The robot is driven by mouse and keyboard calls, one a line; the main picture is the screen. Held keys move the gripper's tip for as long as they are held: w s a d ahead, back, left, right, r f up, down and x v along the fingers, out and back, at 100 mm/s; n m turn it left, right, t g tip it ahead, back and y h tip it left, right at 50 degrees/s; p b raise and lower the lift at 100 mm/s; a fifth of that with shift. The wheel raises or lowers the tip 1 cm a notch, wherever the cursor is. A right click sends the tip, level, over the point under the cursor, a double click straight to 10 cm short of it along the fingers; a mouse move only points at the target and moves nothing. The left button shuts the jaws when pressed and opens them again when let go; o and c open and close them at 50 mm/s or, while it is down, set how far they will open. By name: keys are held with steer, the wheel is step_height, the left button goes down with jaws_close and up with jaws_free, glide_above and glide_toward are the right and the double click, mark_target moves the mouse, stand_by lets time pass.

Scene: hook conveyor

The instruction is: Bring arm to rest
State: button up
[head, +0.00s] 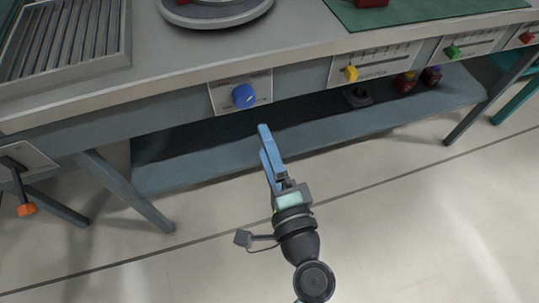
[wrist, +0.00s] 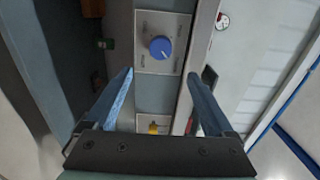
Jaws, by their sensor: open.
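My gripper (head: 265,150) hangs in front of the workbench, over the floor, with its blue fingers pointing toward the bench front. In the wrist view my gripper (wrist: 163,82) has its two blue fingers spread wide with nothing between them. The fingers are apart from the blue knob (head: 244,96) on the bench front panel. The blue knob also shows ahead of the fingers in the wrist view (wrist: 160,47).
The workbench (head: 190,80) spans the view, with a lower shelf (head: 330,135) beneath it. A yellow slider (head: 351,73) and a green slider (head: 452,52) sit right of the knob. An orange-tipped lever (head: 27,209) is at left. The floor (head: 420,230) is clear.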

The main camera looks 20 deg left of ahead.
steer(key=shift+v, duration=0.9)
steer(key=w+d+r+n+t+h, duration=0.1)
steer(key=w+r+n+t, duration=0.15)
steer(key=r, duration=0.75)
steer(key=w+d+r+n+t+h, duration=0.1)
steer(key=w+r+n, duration=0.25)
steer(key=r, duration=0.55)
steer(key=w+d+r+n+t+h, duration=0.15)
steer(key=r+n, duration=0.25)
steer(key=r, duration=0.6)
steer(key=s+d+r+t+h+p, duration=0.1)
steer(key=s+d+r+t+h, duration=0.15)
steer(key=r, duration=0.55)
steer(key=s+d+r+n+t+h+p, duration=0.1)
steer(key=s+r+t+h, duration=0.1)
steer(key=s+r, duration=0.35)
steer(key=s+d+r+t+h, duration=0.1)
steer(key=r+t+h, duration=0.15)
steer(key=r, duration=0.65)
step_height(320, 180, up, 24)
steer(key=p, duration=2.4)
steer(key=shift+f, duration=0.2)
